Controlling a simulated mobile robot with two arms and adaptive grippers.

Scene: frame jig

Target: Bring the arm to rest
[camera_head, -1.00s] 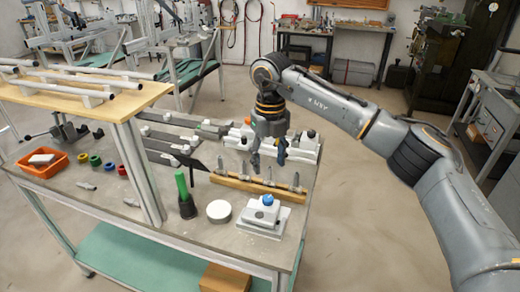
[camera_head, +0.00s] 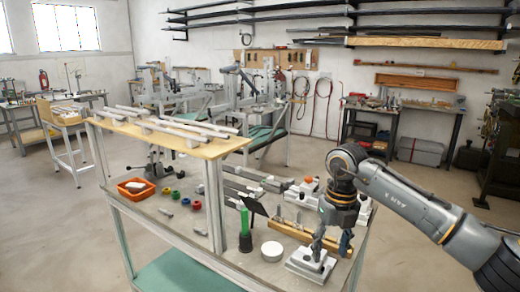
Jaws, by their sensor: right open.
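My right arm (camera_head: 408,205) comes in from the right, and its grey forearm bends down at a dark wrist. My right gripper (camera_head: 332,243) points down over the right end of the workbench (camera_head: 150,210). Its fingers are apart with nothing seen between them. My left gripper is not in view.
On the bench are a green-handled tool (camera_head: 245,228), a white disc (camera_head: 272,251), an orange tray (camera_head: 135,188), coloured rings and grey rails (camera_head: 235,186). A raised wooden shelf with tubes (camera_head: 165,138) stands at the left. Open floor (camera_head: 420,185) lies behind the arm.

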